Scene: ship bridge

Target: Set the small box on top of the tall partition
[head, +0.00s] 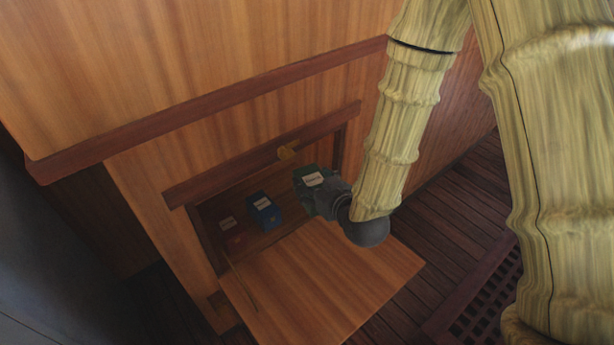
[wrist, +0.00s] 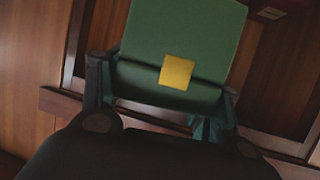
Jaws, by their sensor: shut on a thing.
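My gripper (head: 330,199) is at the open front of a wooden cabinet in the head view. It is shut on a green box (head: 309,178) with a white label. In the wrist view the green box (wrist: 185,35) shows a yellow square, and the fingers of my gripper (wrist: 162,95) are on either side of it. I cannot tell whether the box touches the cabinet floor. A blue box (head: 263,211) and a dark red box (head: 234,240), both labelled, stand farther left inside the cabinet. I cannot tell which part is the tall partition.
The cabinet's fold-down door (head: 320,285) lies open below my gripper. A floor grating (head: 485,300) lies at the right.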

